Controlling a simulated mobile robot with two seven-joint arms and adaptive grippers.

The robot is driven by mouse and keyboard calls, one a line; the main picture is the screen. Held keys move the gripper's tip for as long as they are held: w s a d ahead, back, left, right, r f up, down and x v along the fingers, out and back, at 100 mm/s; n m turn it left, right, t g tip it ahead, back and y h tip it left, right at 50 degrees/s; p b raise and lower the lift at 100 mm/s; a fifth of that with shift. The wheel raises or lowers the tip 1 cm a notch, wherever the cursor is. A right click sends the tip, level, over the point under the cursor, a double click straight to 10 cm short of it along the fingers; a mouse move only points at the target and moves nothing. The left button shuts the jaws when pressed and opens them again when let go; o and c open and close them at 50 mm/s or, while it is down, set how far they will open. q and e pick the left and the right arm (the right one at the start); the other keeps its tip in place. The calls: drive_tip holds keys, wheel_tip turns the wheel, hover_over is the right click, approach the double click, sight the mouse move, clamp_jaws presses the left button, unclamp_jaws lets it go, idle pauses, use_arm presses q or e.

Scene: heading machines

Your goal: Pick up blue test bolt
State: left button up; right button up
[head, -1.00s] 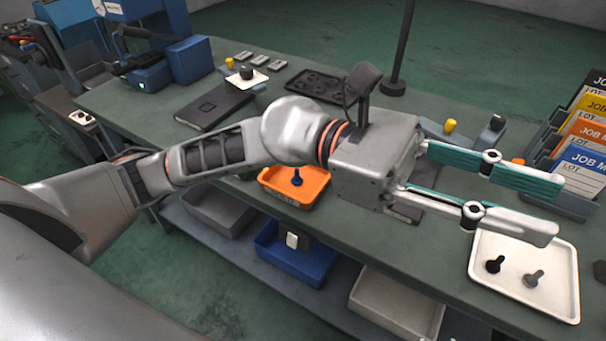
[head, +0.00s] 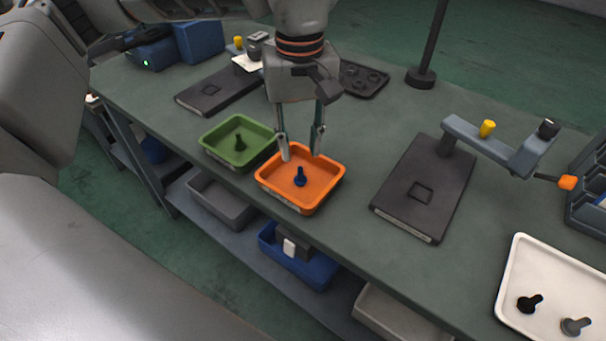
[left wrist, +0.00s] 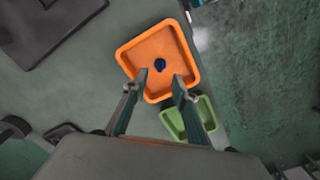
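The blue test bolt (head: 300,176) stands in the orange tray (head: 329,187) on the bench. In the left wrist view the bolt (left wrist: 160,65) shows as a dark blue spot inside the orange tray (left wrist: 183,42). My left gripper (head: 300,155) points down over the back part of the orange tray. Its two fingers are apart with nothing between them. In the left wrist view the bolt lies just beyond the gap between the fingertips. My right gripper is not in view.
A green tray (head: 219,131) with a dark green bolt (head: 239,142) stands left of the orange tray. A dark flat plate with a gauge stand (head: 423,188) is to the right. A white tray (head: 560,268) holds a black and a grey bolt. A thin pole (head: 428,45) rises behind.

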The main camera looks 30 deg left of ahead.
sight(300, 168)
use_arm(q)
wheel_tip(300, 168, down, 7)
drive_tip(key=shift+b, duration=0.4)
clamp_jaws()
